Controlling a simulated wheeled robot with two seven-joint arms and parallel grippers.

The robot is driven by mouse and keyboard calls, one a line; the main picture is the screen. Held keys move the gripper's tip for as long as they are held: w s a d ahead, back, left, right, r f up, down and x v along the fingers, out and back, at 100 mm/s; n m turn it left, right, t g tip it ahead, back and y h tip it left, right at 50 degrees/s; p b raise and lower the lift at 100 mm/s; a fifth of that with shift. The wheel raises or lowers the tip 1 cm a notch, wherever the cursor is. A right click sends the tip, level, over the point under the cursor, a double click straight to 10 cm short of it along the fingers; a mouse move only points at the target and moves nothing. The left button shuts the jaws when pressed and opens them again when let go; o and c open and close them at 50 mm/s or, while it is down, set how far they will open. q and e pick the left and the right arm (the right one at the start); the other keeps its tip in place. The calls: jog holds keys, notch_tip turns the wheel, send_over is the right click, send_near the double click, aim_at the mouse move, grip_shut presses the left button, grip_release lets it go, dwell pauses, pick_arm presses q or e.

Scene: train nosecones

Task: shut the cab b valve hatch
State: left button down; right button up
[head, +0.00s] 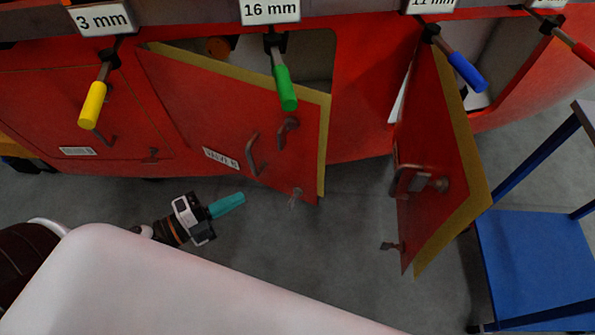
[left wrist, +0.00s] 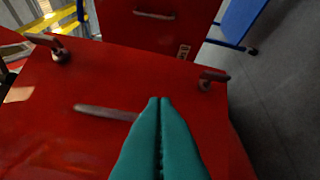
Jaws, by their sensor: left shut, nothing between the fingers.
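The valve hatch (head: 235,125) is a red door with a yellowish edge, labelled "VALVE B". It stands partly open in the middle of the head view, its right edge swung out from the red body. It has a bar handle (head: 253,153) and latches (head: 297,197). My left gripper (head: 240,198) has teal fingers, shut and empty, just below the hatch's lower edge in the head view. In the left wrist view its fingers (left wrist: 160,102) point over a red panel (left wrist: 75,85) with a bar handle. I cannot tell whether they touch it. My right gripper is out of view.
A second red door (head: 430,150) stands wide open to the right. A closed red hatch (head: 80,120) is at left. Colored handles hang above, including a green one (head: 285,88) in front of the valve hatch. A blue chair-like frame (head: 535,255) stands at right.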

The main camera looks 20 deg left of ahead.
pick_arm(q)
jog(key=s+d+r+m+g+h, duration=0.2)
jog(key=s+d+r+m+h, duration=0.15)
jog(key=r+m, duration=0.2)
jog(key=p, duration=0.3)
send_over(298, 173)
jog(key=s+d, duration=0.2)
jog(key=s, duration=0.2)
jog(key=shift+a+r+n+y, duration=0.25)
jog(key=shift+r, duration=0.2)
